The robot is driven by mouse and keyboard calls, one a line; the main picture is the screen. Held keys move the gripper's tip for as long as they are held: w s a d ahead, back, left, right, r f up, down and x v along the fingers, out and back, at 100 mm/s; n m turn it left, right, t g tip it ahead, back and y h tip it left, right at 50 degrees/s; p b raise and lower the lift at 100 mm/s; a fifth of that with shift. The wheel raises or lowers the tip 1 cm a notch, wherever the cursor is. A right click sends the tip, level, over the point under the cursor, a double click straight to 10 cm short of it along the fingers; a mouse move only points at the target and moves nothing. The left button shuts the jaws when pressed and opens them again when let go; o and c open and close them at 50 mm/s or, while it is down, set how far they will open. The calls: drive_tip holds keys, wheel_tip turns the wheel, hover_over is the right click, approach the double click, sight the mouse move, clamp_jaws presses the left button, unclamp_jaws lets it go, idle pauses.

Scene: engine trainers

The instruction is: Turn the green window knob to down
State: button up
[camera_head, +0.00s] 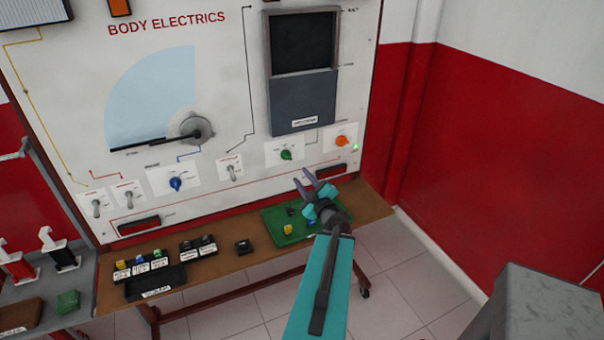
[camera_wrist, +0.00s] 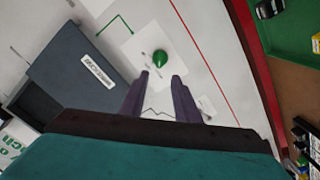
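The green window knob (camera_head: 286,155) sits on a white plate low on the upright "BODY ELECTRICS" panel, below the dark window frame. In the wrist view the green knob (camera_wrist: 160,58) lies just beyond and between my fingertips, apart from them. My gripper (camera_head: 305,183) is in front of the panel, to the lower right of the knob in the head view. In the wrist view its two purple fingers (camera_wrist: 160,75) are spread with a gap and nothing between them. The exact way the knob points is too small to tell.
An orange knob (camera_head: 342,141) with a small green light is right of the green one. A toggle switch (camera_head: 231,168) and a blue knob (camera_head: 177,184) are to the left. Below, a wooden shelf (camera_head: 222,262) holds a green tray (camera_head: 272,222) and small coloured parts.

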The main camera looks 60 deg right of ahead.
drive_tip(key=shift+s+a+r+p, duration=0.1)
drive_tip(key=shift+s+a+p, duration=0.4)
drive_tip(key=shift+p, duration=0.55)
drive_tip(key=shift+s, duration=0.15)
